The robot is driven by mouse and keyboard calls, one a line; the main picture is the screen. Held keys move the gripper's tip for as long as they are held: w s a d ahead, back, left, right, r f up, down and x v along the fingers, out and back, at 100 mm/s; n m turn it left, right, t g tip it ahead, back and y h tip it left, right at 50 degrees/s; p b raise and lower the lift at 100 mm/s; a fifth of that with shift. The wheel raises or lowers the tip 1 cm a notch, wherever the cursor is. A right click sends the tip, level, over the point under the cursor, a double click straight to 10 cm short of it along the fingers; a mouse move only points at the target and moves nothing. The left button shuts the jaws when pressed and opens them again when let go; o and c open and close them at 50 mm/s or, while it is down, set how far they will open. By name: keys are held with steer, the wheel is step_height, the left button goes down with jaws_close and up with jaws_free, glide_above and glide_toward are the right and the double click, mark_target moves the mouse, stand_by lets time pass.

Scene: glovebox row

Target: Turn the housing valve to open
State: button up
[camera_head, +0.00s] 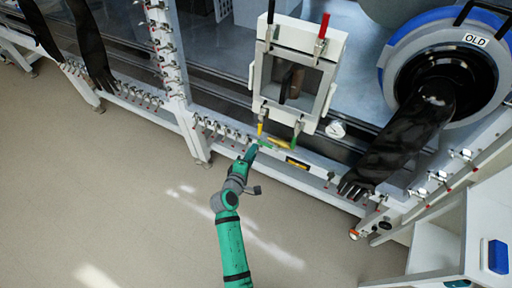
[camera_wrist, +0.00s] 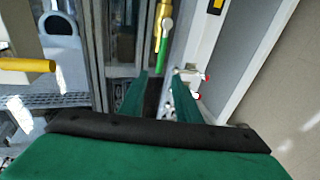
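The housing valve appears as a small yellow fitting with a green handle (camera_head: 297,132), below the framed window box. In the wrist view the valve (camera_wrist: 163,35) is at the top centre, its green handle pointing down the picture toward the space between my fingers. My gripper (camera_head: 267,145) is just left of and below the valve in the head view. In the wrist view my gripper (camera_wrist: 160,88) has its two green fingers apart with nothing between them. The fingertips look short of the handle; the exact gap cannot be told.
A window box (camera_head: 295,80) with a red lever (camera_head: 323,28) is above the valve. A round gauge (camera_head: 335,129) is to its right. A black glove (camera_head: 405,135) hangs from the port marked OLD. A yellow bar (camera_wrist: 27,65) is at left in the wrist view. Open floor lies in front.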

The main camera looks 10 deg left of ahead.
steer(key=shift+v, duration=1.15)
steer(key=shift+w, duration=0.1)
steer(key=s+d+f+m+y, duration=0.2)
steer(key=s+m, duration=0.1)
steer(key=s, duration=0.7)
steer(key=s+d+f+m+y, duration=0.1)
steer(key=s+d+f+m, duration=0.15)
steer(key=s, duration=0.85)
steer(key=s+d+r+m, duration=0.3)
steer(key=s+r+m, duration=0.2)
steer(key=s+r, duration=0.2)
steer(key=s+d+r+m+t, duration=0.1)
steer(key=s+d+r+m, duration=0.3)
steer(key=s+r, duration=0.4)
steer(key=s+m, duration=0.1)
steer(key=s, duration=0.2)
steer(key=shift+s+r, duration=0.2)
steer(key=shift+s, duration=0.15)
